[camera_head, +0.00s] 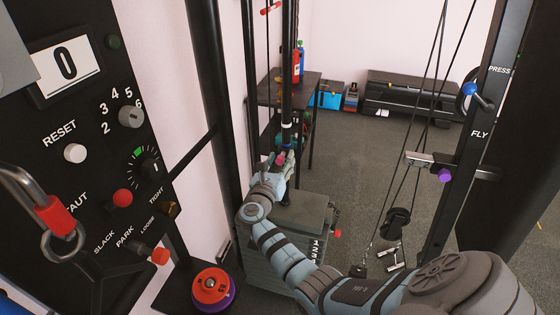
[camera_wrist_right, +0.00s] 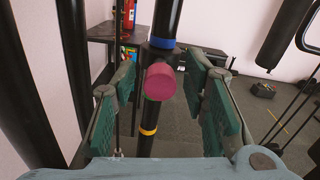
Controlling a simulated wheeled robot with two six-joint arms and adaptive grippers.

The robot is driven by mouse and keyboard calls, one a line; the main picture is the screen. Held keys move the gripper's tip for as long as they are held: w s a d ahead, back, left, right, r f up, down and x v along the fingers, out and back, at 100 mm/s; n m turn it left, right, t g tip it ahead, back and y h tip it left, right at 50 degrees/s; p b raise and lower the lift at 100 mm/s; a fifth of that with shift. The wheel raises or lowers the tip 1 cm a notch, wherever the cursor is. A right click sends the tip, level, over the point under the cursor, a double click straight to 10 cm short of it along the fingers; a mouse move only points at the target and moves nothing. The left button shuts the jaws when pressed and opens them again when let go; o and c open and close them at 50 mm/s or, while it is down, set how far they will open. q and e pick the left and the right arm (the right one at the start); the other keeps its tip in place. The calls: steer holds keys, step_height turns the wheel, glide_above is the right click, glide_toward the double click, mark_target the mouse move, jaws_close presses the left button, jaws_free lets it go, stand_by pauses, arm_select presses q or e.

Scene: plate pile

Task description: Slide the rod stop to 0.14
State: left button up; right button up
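The rod stop is a dark collar on an upright black rod (camera_wrist_right: 167,14), with a round dark-pink knob (camera_wrist_right: 160,82) facing the right wrist camera. A blue ring (camera_wrist_right: 162,43) sits just above the collar, and a yellow ring (camera_wrist_right: 148,131) is lower on the rod. In the head view the pink knob (camera_head: 281,157) is partly hidden by my right gripper (camera_head: 280,168). In the right wrist view that gripper (camera_wrist_right: 162,78) is open, its green-padded fingers on either side of the knob with visible gaps. My left gripper is not in view.
A weight stack (camera_head: 290,238) stands below the rod. A black control panel (camera_head: 98,150) with knobs and a display reading 0 is at left. Red and purple plates (camera_head: 212,290) lie at lower left.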

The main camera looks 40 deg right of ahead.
steer(key=shift+a, duration=0.1)
steer(key=v, duration=1.2)
